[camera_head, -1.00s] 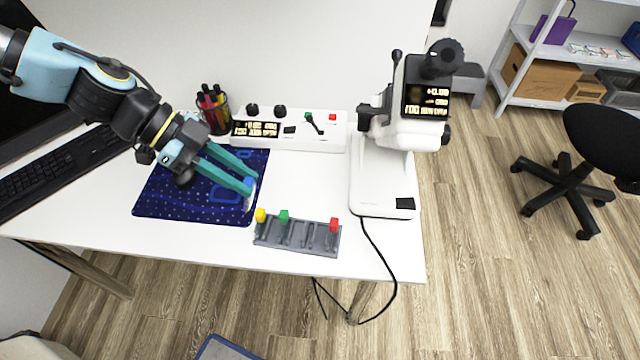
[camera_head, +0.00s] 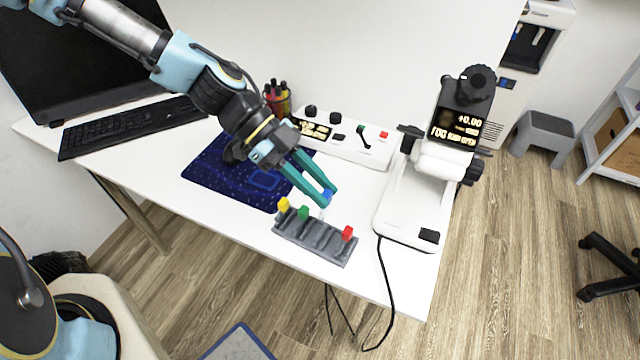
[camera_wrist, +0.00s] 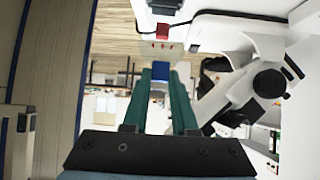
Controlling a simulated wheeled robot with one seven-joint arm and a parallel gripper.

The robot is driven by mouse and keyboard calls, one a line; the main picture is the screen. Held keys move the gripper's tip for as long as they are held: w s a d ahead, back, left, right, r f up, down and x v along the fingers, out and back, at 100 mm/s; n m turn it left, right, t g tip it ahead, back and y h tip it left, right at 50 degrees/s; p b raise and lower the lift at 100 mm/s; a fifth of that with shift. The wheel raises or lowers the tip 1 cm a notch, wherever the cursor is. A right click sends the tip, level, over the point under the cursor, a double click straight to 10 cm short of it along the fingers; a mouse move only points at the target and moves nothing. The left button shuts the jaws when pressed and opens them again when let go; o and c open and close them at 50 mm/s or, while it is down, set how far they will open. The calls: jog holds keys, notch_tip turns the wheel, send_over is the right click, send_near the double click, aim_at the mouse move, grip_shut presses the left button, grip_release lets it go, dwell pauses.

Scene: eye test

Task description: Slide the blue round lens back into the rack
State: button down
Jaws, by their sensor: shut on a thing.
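My gripper (camera_head: 328,197) has its long teal fingers shut on the blue handle of the round lens (camera_head: 328,193). In the head view it is raised behind the grey rack (camera_head: 312,243), near the stretch between the green and red handles. The lens disc below the blue handle is barely visible. The rack holds lenses with a yellow handle (camera_head: 283,204), a green handle (camera_head: 303,212) and a red handle (camera_head: 347,233). Slots between green and red look empty. In the wrist view the blue handle (camera_wrist: 158,72) sits between the fingertips, and a red handle (camera_wrist: 163,30) shows beyond.
A white lens meter (camera_head: 407,207) stands just right of the rack. A control box (camera_head: 345,150) and a pen cup (camera_head: 277,100) are behind. A dark blue mat (camera_head: 215,178) lies to the left. The rack is close to the table's front edge.

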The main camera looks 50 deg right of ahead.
jog(key=shift+f+b, duration=1.25)
jog(key=shift+f, duration=0.65)
jog(key=shift+f+b, duration=1.65)
jog(key=shift+f, duration=0.7)
dwell(1.6)
jog(key=c, duration=0.6)
grip_release()
jog(key=shift+w, duration=0.1)
jog(key=b+v, duration=0.1)
jog(key=v, duration=0.9)
jog(key=shift+w+r+b, duration=0.2)
jog(key=shift+w+b, duration=0.05)
jog(key=shift+b, duration=0.05)
